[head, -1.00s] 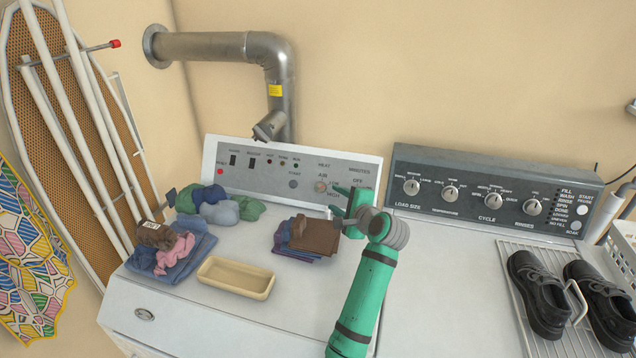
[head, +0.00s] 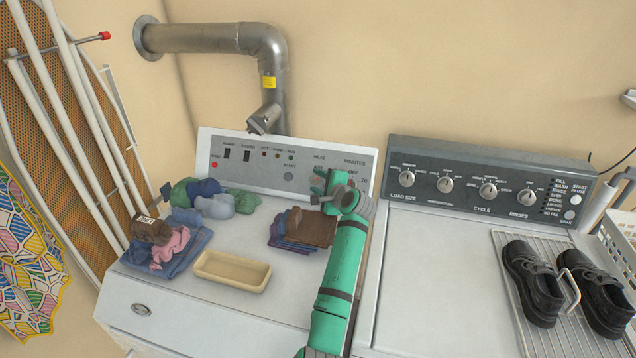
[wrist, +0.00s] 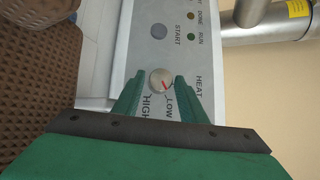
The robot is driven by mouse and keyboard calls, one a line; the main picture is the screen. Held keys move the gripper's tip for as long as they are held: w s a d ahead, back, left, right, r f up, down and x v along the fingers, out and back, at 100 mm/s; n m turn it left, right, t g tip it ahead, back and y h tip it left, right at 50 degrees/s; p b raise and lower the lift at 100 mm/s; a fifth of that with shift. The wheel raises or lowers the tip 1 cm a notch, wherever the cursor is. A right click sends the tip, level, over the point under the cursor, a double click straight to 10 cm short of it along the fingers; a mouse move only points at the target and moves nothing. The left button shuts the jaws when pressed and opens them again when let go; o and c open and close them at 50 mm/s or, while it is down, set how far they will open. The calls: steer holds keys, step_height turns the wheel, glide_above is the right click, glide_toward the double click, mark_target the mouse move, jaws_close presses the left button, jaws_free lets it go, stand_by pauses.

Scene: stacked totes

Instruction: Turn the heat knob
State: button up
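Narrow gaps seem to show between fingers and knob; contact is not clear. The pointer slants toward the LOW side. In the head view, my green gripper (head: 322,184) is at the control panel (head: 255,165), below the HEAT label, and covers the knob.
Folded brown and purple cloths (head: 318,228) lie just below my gripper. A beige tray (head: 232,271) and piled clothes (head: 180,243) are left on the dryer top. A metal duct (head: 215,38) rises behind the panel. The washer panel (head: 480,185) stands to the right.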

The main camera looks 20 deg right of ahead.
steer(key=c, duration=0.8)
steer(key=shift+n, duration=0.3)
steer(key=shift+w+d+r+n+g+y, duration=0.1)
steer(key=shift+r+n+g+y, duration=0.2)
steer(key=shift+n+g, duration=0.4)
steer(key=n+g, duration=0.1)
steer(key=n, duration=0.1)
steer(key=n+g, duration=0.1)
steer(key=shift+w+r+n+g, duration=0.1)
steer(key=shift+r+n+g, duration=0.05)
steer(key=shift+n+g, duration=0.2)
steer(key=n+g, duration=0.1)
steer(key=n, duration=0.1)
steer(key=n+g+h, duration=0.1)
steer(key=n+g, duration=0.1)
steer(key=shift+w+r, duration=0.1)
steer(key=shift+w, duration=0.1)
